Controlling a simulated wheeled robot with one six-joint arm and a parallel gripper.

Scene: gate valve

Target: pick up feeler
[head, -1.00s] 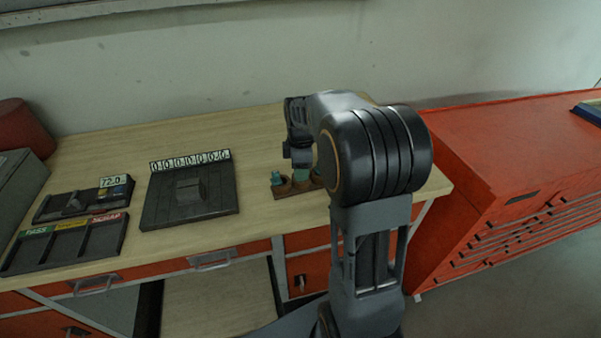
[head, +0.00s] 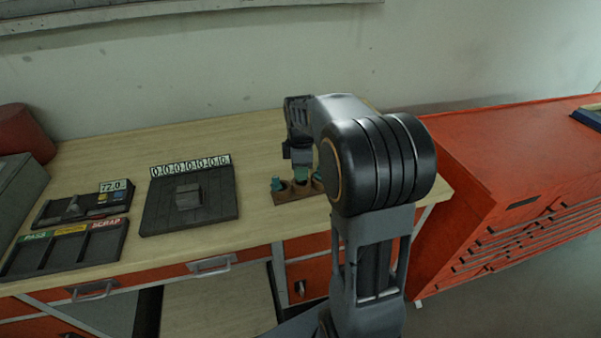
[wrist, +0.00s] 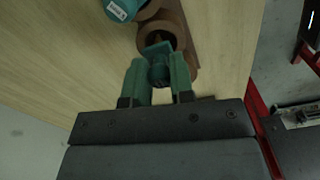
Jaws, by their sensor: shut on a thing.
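The feeler (wrist: 158,72) is a teal-headed piece between the two green fingers of my gripper (wrist: 158,66) in the wrist view. My gripper is shut on it. The feeler is at an open hole of the brown rack (wrist: 176,32); I cannot tell how deep its lower end sits. In the head view my gripper (head: 301,172) points down over the middle of the rack (head: 292,196), partly hidden by my arm. Other teal-topped pieces stand in the rack at the left (head: 277,184) and right (head: 318,177) of it.
A dark grooved plate (head: 190,212) with a number strip lies left of the rack. Further left are a tray with coloured labels (head: 65,250) and a small device with a display (head: 82,204). A red cabinet (head: 490,170) stands at the right. The wood tabletop (head: 220,138) behind is clear.

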